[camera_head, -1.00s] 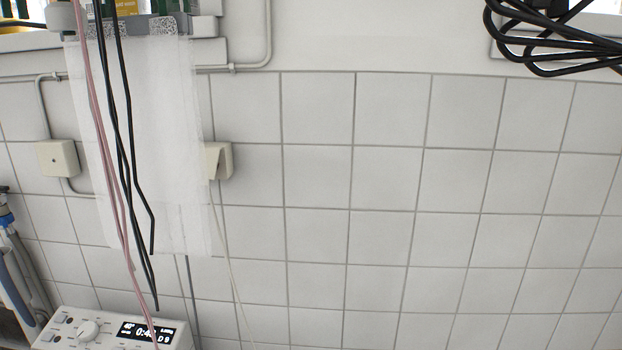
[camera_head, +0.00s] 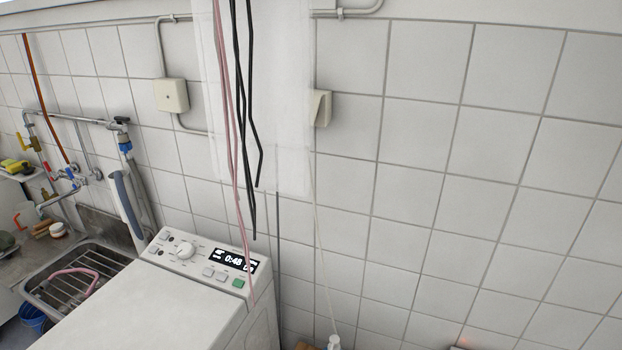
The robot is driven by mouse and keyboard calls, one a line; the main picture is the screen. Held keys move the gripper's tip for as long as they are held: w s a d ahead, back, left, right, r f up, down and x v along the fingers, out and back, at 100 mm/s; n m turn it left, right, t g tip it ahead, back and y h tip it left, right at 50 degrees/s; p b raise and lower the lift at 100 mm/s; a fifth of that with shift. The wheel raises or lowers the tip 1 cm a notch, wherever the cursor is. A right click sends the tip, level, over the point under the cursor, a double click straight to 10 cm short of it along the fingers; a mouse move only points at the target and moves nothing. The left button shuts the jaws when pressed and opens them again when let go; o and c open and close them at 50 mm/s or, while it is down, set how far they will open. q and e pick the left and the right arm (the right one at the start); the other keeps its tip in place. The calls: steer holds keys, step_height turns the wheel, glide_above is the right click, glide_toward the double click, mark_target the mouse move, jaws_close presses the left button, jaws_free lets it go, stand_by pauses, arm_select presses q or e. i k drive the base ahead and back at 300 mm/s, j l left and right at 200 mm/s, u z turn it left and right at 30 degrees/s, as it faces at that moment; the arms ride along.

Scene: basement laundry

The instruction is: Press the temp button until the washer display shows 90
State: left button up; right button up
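The white washer (camera_head: 150,310) stands at the lower left of the head view, against the tiled wall. Its control panel has a round dial (camera_head: 183,249), small buttons on the left, two pale buttons (camera_head: 214,273) and a green button (camera_head: 238,283). The black display (camera_head: 234,261) shows 0:48 in large digits; the smaller text is too small to read surely. I cannot tell which button is the temp button. Neither of my grippers is in view.
A sink (camera_head: 75,275) with a rack, taps (camera_head: 75,178) and pipes are at left. A blue bucket (camera_head: 33,318) stands below. The tiled wall on the right is bare.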

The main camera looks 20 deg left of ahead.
mark_target(207, 271)
steer(key=u, duration=1.25)
